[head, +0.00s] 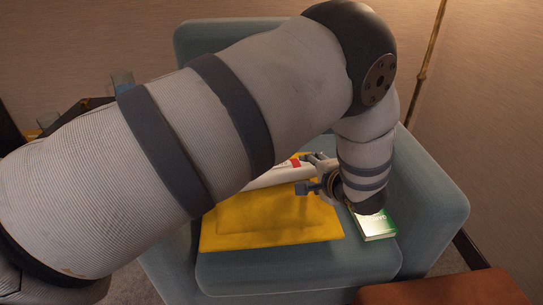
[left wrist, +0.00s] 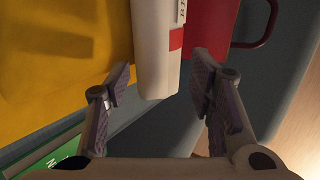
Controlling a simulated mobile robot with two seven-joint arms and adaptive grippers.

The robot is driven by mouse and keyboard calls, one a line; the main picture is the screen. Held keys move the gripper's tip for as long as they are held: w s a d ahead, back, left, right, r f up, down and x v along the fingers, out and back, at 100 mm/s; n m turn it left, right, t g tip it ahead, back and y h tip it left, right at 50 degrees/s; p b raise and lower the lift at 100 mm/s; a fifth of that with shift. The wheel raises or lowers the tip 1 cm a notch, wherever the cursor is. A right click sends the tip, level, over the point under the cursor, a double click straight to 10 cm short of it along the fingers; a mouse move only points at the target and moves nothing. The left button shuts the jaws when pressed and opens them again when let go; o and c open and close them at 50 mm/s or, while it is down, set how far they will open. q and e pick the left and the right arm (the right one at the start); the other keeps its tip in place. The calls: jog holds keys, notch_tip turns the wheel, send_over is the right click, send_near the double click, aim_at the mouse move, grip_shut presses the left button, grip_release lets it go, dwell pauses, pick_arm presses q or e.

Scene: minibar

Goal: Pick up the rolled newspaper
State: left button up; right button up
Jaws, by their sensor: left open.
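The rolled newspaper (head: 268,177) is a white roll lying on the yellow item on the armchair seat, partly hidden by my left arm in the head view. In the left wrist view the newspaper (left wrist: 152,45) has a red band and dark print, and its near end lies between the finger directions. My left gripper (head: 308,176) is at the right end of the roll. In the left wrist view the left gripper (left wrist: 160,76) is open, one finger on each side of the roll, with gaps visible. I cannot tell its height above the roll. My right gripper is not in view.
A flat yellow item (head: 270,225) covers much of the blue armchair (head: 300,270) seat. A green and white book (head: 375,226) lies right of it. A red object with a handle-like loop (left wrist: 215,25) is close beside the roll. A brown-red surface (head: 450,290) is at front right.

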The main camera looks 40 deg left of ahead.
aim_at(307, 171)
pick_arm(q)
jog(key=b+x, duration=0.1)
jog(key=x, duration=0.3)
jog(key=shift+w+a+f, duration=0.1)
jog(key=shift+w+f, duration=0.1)
jog(key=shift+f, duration=0.2)
jog(key=shift+w+a, duration=0.2)
jog(key=shift+a, duration=0.15)
jog(key=shift+f, duration=0.1)
jog(key=c, duration=0.9)
jog(key=shift+s, duration=0.1)
